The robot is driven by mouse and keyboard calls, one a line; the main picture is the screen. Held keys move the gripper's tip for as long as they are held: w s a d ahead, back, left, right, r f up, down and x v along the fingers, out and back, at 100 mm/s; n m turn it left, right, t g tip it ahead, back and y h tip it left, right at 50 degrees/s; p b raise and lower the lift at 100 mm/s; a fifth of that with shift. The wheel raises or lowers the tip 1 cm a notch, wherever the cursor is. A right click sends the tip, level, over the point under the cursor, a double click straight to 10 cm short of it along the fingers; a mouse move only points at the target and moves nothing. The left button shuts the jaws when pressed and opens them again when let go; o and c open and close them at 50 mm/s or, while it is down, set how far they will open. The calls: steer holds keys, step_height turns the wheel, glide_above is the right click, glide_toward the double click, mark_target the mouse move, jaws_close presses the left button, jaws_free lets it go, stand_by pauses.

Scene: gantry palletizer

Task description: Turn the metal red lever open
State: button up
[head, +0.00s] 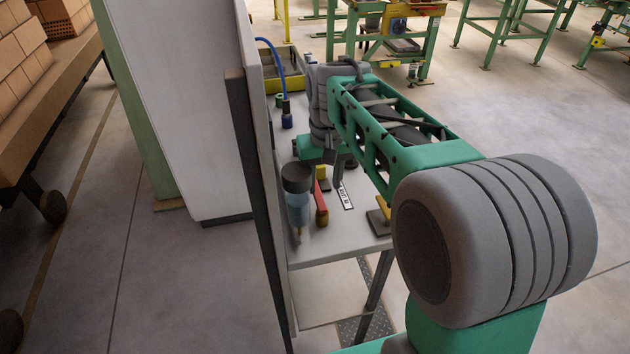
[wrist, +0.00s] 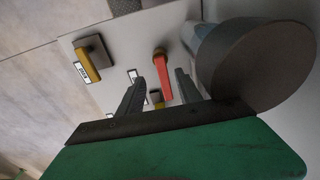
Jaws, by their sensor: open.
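The red lever (head: 321,208) lies along the grey panel (head: 345,235), just right of a blue cup with a dark cap. In the wrist view the red lever (wrist: 164,82) shows beyond my gripper, in the gap between the two fingers. My gripper (wrist: 159,78) is open, with nothing held between its fingers. In the head view its fingers are partly hidden by my arm, above the panel close to the lever. I cannot tell whether a finger touches the lever.
The dark-capped blue cup (head: 298,202) stands close beside the lever; its dark cap (wrist: 262,65) fills the right of the wrist view. A yellow lever (wrist: 87,66) on a dark square base sits to the left. A blue fitting with a hose (head: 287,115) is at the panel's far end.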

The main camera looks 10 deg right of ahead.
mark_target(318, 193)
steer(key=shift+w+r, duration=0.3)
steer(key=shift+w, duration=0.2)
steer(key=w+p, duration=0.2)
steer(key=w, duration=0.2)
steer(key=shift+r+g, duration=0.1)
steer(key=shift+g, duration=0.3)
steer(key=shift+w+a+f, duration=0.1)
steer(key=shift+f, duration=0.1)
step_height(318, 193, down, 8)
steer(key=shift+r+p, duration=0.2)
steer(key=shift+p, duration=0.5)
jaws_close()
